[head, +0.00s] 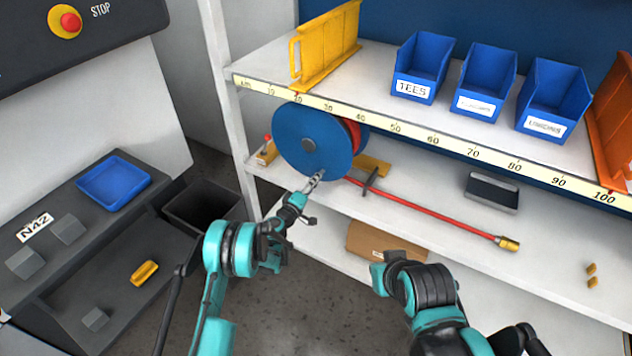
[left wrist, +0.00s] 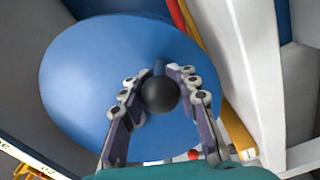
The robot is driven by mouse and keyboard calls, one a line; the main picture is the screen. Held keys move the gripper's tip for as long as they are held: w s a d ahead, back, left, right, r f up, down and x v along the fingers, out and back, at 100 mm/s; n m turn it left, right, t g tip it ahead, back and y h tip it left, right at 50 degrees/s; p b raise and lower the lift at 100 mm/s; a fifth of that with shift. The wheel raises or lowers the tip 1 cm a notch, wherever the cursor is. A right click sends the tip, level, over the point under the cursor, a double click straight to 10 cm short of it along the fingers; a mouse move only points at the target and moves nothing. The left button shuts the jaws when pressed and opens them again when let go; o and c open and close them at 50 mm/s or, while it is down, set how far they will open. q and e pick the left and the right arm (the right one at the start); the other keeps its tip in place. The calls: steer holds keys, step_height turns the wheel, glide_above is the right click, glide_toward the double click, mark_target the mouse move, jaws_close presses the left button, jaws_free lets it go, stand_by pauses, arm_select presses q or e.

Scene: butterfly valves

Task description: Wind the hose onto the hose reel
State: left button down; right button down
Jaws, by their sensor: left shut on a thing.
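The hose reel (head: 308,130) has a blue disc and stands on the middle shelf at the left; its disc also fills much of the left wrist view (left wrist: 85,85). Some red hose (head: 354,134) shows behind the disc. The rest of the red hose (head: 430,211) lies along the shelf to the right and ends in a brass nozzle (head: 508,243). My left gripper (head: 316,180) is at the disc's lower edge, its fingers closed around the dark ball crank handle (left wrist: 160,95). My right arm shows at lower right; its gripper is not visible.
A dark upright guide (head: 370,181) stands by the hose near the reel. A dark box (head: 491,192) sits behind the hose. Blue bins (head: 424,68) stand on the upper shelf, with a scale (head: 430,136) along its edge. A cardboard box (head: 382,243) lies below.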

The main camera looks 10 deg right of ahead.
arm_select(q)
steer(key=shift+a, duration=0.1)
steer(key=c, duration=1.1)
jaws_free()
steer(key=shift+w, duration=0.1)
steer(key=v, duration=0.7)
steer(key=shift+s+a, duration=0.15)
steer(key=shift+s, duration=0.05)
